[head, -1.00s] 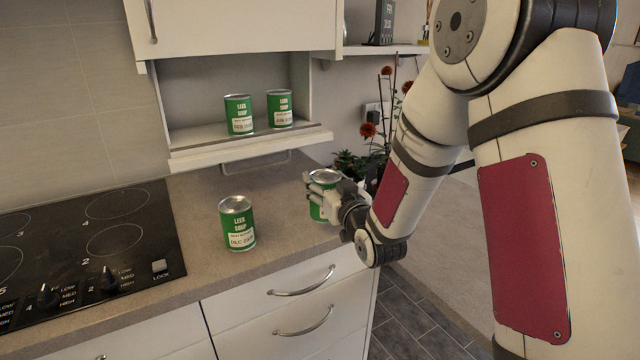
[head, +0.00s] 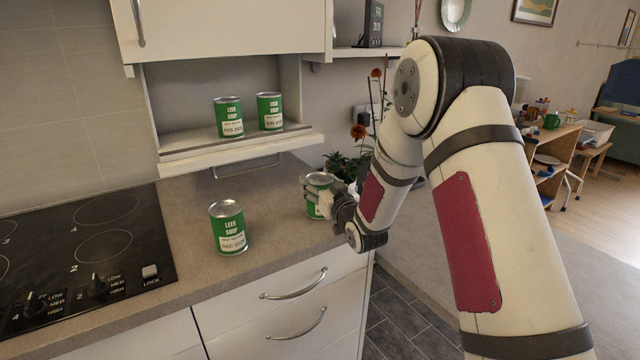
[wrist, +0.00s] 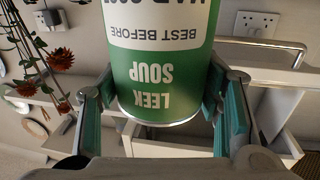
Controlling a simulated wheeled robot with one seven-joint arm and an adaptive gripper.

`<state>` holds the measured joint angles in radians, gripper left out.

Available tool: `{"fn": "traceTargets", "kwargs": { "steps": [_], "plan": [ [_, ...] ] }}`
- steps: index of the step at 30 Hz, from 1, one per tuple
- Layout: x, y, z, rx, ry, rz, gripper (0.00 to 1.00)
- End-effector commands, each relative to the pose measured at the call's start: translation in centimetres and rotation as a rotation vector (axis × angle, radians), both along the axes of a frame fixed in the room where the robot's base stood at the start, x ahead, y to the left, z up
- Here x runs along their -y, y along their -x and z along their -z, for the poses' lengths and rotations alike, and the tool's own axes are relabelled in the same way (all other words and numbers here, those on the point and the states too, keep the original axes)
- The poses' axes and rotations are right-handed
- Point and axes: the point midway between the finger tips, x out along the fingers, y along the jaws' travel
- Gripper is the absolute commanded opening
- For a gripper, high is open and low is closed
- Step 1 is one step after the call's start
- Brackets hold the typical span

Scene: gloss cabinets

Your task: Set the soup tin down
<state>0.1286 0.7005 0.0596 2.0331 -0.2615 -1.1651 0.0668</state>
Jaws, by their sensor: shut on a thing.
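My gripper (head: 328,196) is shut on a green leek soup tin (head: 314,209) at the right end of the counter, near its edge. The tin is upright in the head view, partly hidden by my fingers. Whether its base touches the counter I cannot tell. In the wrist view the held tin (wrist: 165,75) appears upside down between my two fingers (wrist: 158,100), with a white "best before" label. Another leek soup tin (head: 228,228) stands on the counter to the left. Two more stand on the shelf, a left one (head: 228,117) and a right one (head: 270,111).
The counter (head: 270,205) is clear between the standing tin and the held tin. A black hob (head: 85,250) lies at left. The open shelf (head: 240,142) is behind, under a white wall cupboard (head: 220,25). Red flowers (head: 358,131) stand behind my gripper.

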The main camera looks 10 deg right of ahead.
Motion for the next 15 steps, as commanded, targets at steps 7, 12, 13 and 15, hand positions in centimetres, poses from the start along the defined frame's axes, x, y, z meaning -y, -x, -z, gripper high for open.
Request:
{"fn": "traceTargets", "kwargs": {
  "steps": [7, 12, 13, 15],
  "plan": [
    [0.0, -0.06, 0.02, 0.004, 0.0, 0.0, 0.12],
    [0.01, 0.0, 0.19, 0.001, 0.001, 0.0, 0.79],
    [0.01, 0.0, 0.19, 0.001, 0.001, 0.0, 0.79],
    [0.01, 0.0, 0.18, 0.001, 0.001, 0.0, 0.79]
  ]
}}
